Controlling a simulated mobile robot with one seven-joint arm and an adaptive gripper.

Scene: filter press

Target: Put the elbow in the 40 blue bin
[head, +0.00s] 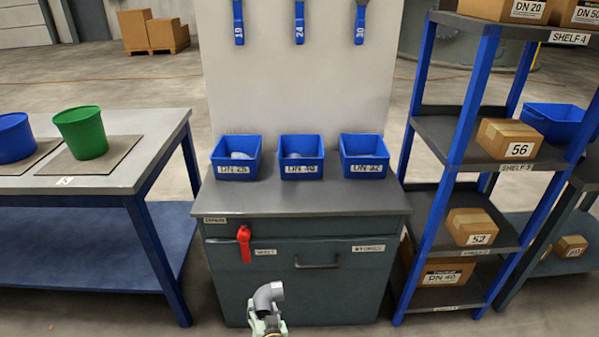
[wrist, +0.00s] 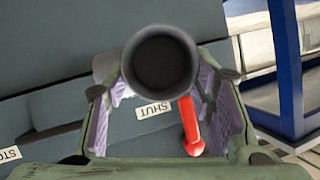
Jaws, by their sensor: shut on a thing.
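The elbow (head: 267,295) is a grey curved pipe fitting, held up in front of the cabinet at the bottom of the head view. My gripper (head: 268,326) is shut on it; in the wrist view the elbow's dark open end (wrist: 160,65) sits between the fingers. The DN 40 blue bin (head: 301,170) is the middle of three blue bins on the cabinet top, above and beyond my gripper. Something grey lies inside it. My gripper is well apart from the bin.
The DN 25 bin (head: 235,170) and DN 32 bin (head: 364,168) flank it. A red handle (head: 244,243) sticks out on the cabinet front (head: 310,285). A shelf rack (head: 437,210) stands right. A table (head: 150,150) with a green bucket (head: 82,132) stands left.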

